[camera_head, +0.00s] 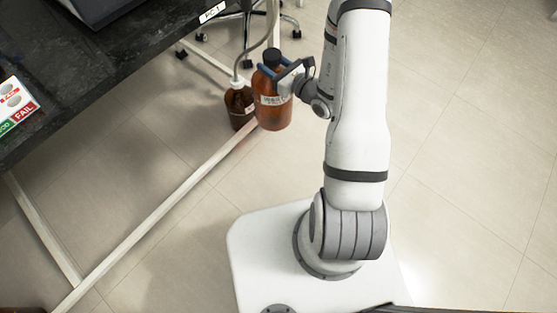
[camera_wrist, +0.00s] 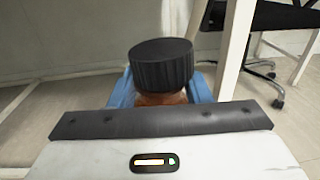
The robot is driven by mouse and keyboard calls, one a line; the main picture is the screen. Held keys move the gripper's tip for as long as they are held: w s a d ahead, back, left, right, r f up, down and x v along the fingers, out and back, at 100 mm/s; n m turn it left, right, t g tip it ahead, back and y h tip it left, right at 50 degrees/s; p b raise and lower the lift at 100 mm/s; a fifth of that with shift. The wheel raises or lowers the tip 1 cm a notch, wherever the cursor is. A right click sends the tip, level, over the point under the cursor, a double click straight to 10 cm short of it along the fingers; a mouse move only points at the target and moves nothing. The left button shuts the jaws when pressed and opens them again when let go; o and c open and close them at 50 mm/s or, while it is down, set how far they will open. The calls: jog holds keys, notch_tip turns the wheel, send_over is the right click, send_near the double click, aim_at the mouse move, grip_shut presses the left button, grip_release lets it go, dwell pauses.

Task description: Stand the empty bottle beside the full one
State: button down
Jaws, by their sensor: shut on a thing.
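My gripper (camera_head: 277,73) is shut on an amber bottle (camera_head: 273,114) with a black cap and a pale label. The bottle hangs roughly upright. In the wrist view its black cap (camera_wrist: 160,66) stands between my blue fingers, with a little of the brown bottle showing below. A second brown bottle (camera_head: 238,105) stands just left of and behind the held one, partly covered by it. It has a pale top with a tube running up from it. I cannot tell how full either bottle is, or whether the two touch.
A dark bench top (camera_head: 100,60) is at the upper left, with a pale frame bar (camera_head: 170,205) running below it along the floor. A wheeled chair (camera_head: 245,15) stands behind the bottles. The tiled floor (camera_head: 460,130) on the right is clear.

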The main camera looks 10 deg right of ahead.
notch_tip(320, 180, down, 8)
jog(key=s+n+g+y+p, duration=0.1)
jog(key=n+y, duration=0.1)
jog(key=n+g+y+p, duration=0.1)
jog(key=g+y, duration=0.1)
send_over(276, 129)
jog(key=w, duration=0.2)
jog(key=f, duration=0.8)
jog(key=shift+s+d+f, duration=0.25)
notch_tip(276, 129, down, 10)
jog(key=b, duration=0.4)
jog(key=shift+r, duration=0.1)
jog(key=c, duration=0.7)
grip_release()
jog(key=shift+c, duration=0.2)
